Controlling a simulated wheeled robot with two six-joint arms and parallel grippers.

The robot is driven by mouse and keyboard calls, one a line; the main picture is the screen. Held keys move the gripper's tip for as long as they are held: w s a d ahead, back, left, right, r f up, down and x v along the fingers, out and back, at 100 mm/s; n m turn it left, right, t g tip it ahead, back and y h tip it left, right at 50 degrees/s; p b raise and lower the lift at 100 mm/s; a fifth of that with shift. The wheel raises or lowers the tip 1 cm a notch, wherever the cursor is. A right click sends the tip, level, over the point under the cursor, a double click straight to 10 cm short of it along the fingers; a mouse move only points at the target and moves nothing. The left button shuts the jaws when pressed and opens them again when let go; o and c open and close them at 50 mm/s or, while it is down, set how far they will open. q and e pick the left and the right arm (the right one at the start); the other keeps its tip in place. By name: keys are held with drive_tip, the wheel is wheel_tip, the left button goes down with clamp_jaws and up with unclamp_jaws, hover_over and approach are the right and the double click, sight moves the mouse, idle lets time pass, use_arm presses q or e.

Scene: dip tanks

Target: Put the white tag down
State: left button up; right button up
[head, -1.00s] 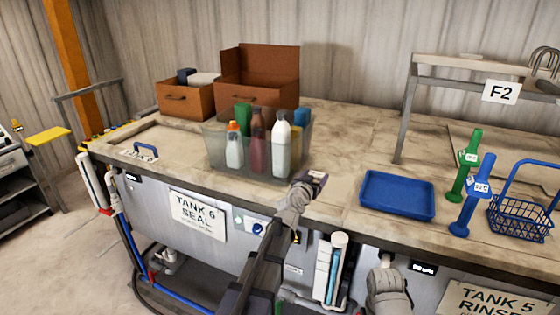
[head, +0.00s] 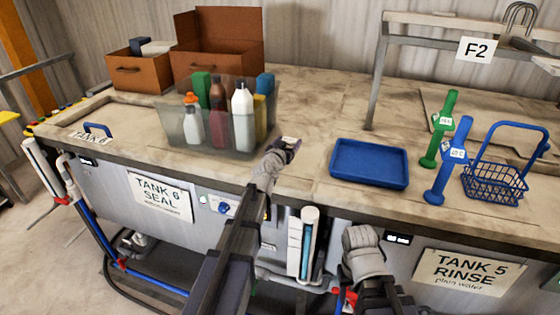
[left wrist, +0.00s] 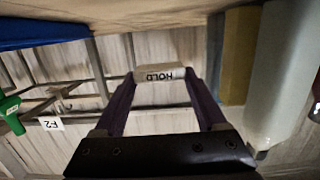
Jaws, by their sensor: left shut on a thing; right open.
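My left gripper (head: 288,144) is shut on the white tag (left wrist: 160,74), which reads HOLD and sits between the fingertips in the left wrist view. In the head view the tag (head: 290,140) shows only as a small pale patch at the fingertips. The gripper is over the bench's front part, between the clear bin and the blue tray. I cannot tell whether the tag touches the bench top. My right gripper (head: 362,240) is low in front of the bench, open; its fingers are hard to make out.
The clear bin (head: 165,128) of bottles stands left of my left gripper. The blue tray (head: 370,178), empty, lies to the right, then green (head: 440,130) and blue (head: 450,165) handled tools and a blue wire basket (head: 494,184). Bare bench top lies between bin and tray.

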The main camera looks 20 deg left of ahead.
sight(277, 185)
use_arm(q)
drive_tip(key=shift+f+b, duration=3)
drive_tip(key=shift+f, duration=0.6)
drive_tip(key=shift+s, duration=0.1)
drive_tip(key=shift+f, duration=0.1)
drive_tip(key=o, duration=1.3)
drive_tip(key=shift+c, duration=0.2)
drive_tip(key=shift+r, duration=0.25)
drive_tip(key=s, duration=0.4)
drive_tip(key=s+r+p, duration=0.1)
drive_tip(key=s, duration=0.7)
drive_tip(key=shift+a+r+p, duration=0.2)
drive_tip(key=shift+r+p, duration=0.1)
drive_tip(key=shift+p, duration=0.1)
drive_tip(key=shift+w, duration=0.1)
